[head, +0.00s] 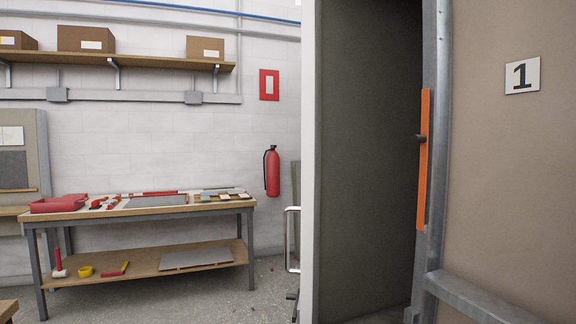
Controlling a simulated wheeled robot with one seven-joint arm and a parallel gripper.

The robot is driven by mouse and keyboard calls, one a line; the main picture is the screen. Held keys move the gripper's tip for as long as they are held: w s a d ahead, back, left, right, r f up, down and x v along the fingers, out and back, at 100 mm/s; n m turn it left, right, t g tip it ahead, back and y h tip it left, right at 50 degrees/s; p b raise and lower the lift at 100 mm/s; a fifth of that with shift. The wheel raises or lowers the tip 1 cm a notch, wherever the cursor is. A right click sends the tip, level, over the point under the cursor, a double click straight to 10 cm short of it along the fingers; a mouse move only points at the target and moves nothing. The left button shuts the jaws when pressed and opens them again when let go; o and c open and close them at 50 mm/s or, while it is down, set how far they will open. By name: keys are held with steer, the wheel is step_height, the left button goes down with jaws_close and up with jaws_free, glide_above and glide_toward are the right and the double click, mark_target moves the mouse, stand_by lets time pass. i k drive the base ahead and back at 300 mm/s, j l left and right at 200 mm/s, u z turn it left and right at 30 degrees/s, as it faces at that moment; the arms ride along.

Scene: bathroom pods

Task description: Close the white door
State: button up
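The white door (309,160) stands open, seen almost edge-on as a tall pale strip right of the middle in the head view. A metal bar handle (290,240) sticks out to its left, with a smaller dark fitting low beside it. To the right of the strip is a dark grey-green surface (368,150); I cannot tell whether it is the door's inner face or the pod's interior. The grey metal door frame (437,120) stands farther right, apart from the white strip. My gripper is not in view.
An orange vertical bar (424,160) is fixed at the frame. A beige wall (510,190) with a "1" sign (522,76) and a grey rail (480,300) fills the right. A workbench (150,211) with tools and a fire extinguisher (271,172) stand left. Grey floor (265,290) shows between bench and door.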

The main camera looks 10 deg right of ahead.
mark_target(311, 124)
steer(key=i+z, duration=0.1)
steer(key=i, duration=0.75)
steer(key=i+j+z, duration=0.15)
steer(key=i, duration=0.65)
